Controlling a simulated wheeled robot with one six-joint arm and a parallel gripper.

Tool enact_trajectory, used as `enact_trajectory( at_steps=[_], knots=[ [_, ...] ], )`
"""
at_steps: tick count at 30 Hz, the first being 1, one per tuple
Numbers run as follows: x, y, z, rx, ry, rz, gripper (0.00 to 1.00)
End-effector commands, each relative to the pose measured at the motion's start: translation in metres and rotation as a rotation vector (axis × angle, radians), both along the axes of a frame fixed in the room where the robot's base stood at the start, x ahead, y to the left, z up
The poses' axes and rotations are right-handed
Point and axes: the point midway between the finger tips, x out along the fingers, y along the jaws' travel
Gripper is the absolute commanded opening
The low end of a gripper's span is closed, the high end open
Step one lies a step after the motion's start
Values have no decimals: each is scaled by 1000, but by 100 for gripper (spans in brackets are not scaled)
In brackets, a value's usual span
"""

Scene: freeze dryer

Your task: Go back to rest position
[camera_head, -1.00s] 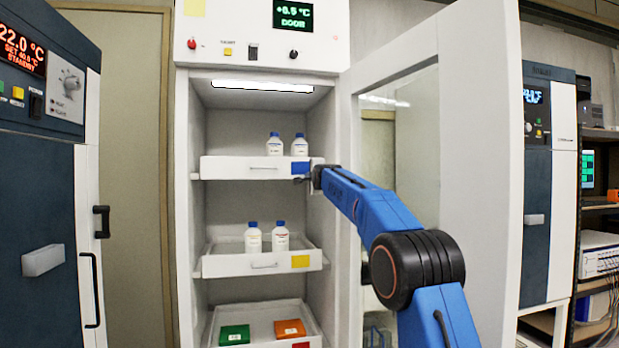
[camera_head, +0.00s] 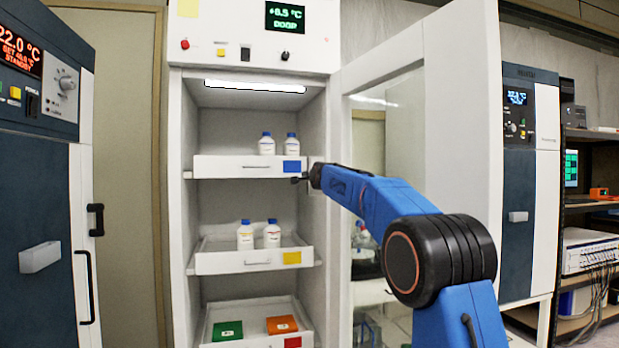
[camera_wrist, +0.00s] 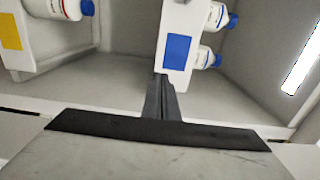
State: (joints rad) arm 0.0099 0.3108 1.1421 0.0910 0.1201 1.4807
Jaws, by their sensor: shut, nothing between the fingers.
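My gripper (camera_head: 299,180) is shut and empty. In the head view it is just in front of the right end of the top drawer tray (camera_head: 228,168), close to the blue label (camera_head: 292,166). In the wrist view the shut fingers (camera_wrist: 162,95) point at the tray end by the blue label (camera_wrist: 176,52); I cannot tell if they touch it. My blue arm reaches in from the lower right. Two white bottles with blue caps (camera_head: 267,144) stand on the top tray.
The open cabinet door (camera_head: 465,150) stands right beside my arm. The middle tray (camera_head: 220,262) holds two bottles, and the bottom tray (camera_head: 215,313) holds a green box (camera_head: 228,331) and an orange box (camera_head: 282,325). Another cabinet (camera_head: 45,200) is at the left.

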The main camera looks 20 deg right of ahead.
Motion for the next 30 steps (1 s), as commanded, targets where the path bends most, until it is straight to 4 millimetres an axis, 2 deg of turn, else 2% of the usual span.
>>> enact_trajectory(
  at_steps=[3,9,19,22,26,30],
  knots=[
    [-18,0,0,0,1,0,0],
    [-40,0,1,0,0,0,0],
    [-52,0,-1,-4,4,0,0],
    [-63,1,-4,-34,25,3,0],
    [-98,4,-20,-125,91,16,0],
    [-150,7,-50,-265,191,45,0]
  ],
)
